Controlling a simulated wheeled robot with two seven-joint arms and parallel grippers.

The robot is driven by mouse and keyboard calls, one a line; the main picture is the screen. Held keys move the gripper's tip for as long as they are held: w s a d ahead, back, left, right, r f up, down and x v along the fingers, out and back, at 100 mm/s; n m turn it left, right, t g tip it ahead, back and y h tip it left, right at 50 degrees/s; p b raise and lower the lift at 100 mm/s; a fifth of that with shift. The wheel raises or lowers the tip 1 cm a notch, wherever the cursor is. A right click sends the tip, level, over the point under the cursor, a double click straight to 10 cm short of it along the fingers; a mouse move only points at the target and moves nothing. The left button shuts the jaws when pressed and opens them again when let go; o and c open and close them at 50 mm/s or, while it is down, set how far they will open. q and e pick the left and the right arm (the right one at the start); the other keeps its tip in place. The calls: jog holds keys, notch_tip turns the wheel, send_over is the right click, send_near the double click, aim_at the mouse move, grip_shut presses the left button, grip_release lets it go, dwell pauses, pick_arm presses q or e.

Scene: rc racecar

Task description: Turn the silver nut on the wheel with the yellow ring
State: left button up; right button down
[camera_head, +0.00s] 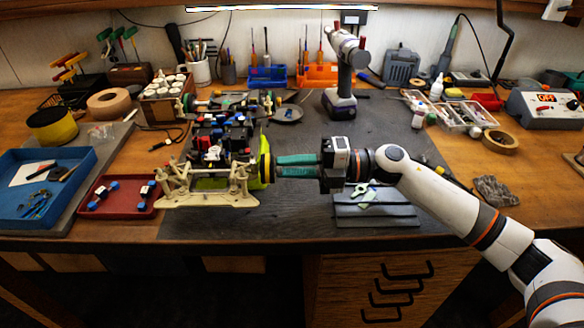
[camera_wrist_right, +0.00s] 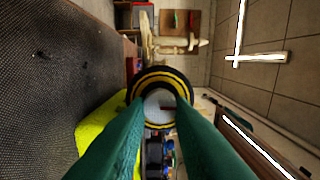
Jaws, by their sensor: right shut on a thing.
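The car chassis (camera_head: 215,165) stands on the dark mat. Its wheel with the yellow ring (camera_head: 264,160) is at the car's right side and shows in the right wrist view as a dark tyre with a yellow ring (camera_wrist_right: 161,79). The silver nut (camera_wrist_right: 160,106) is a pale round piece at the wheel's centre; it is hidden in the head view. My right gripper (camera_head: 277,166) reaches in from the right, with its green fingers level. In the wrist view its fingertips (camera_wrist_right: 160,101) are on both sides of the nut, shut on it. My left gripper is not in view.
A red tray (camera_head: 117,212) and a blue tray (camera_head: 75,158) lie left of the car. A grey ridged block (camera_head: 375,212) lies below my right gripper. The mat right of the car is mostly clear.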

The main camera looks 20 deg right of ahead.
jog(key=c, duration=1.3)
grip_release()
jog(key=shift+o, duration=0.2)
jog(key=b+v, duration=0.3)
jog(key=v, duration=0.8)
jog(key=shift+f, duration=0.1)
jog(key=shift+s+d, duration=0.15)
jog(key=shift+d, duration=0.35)
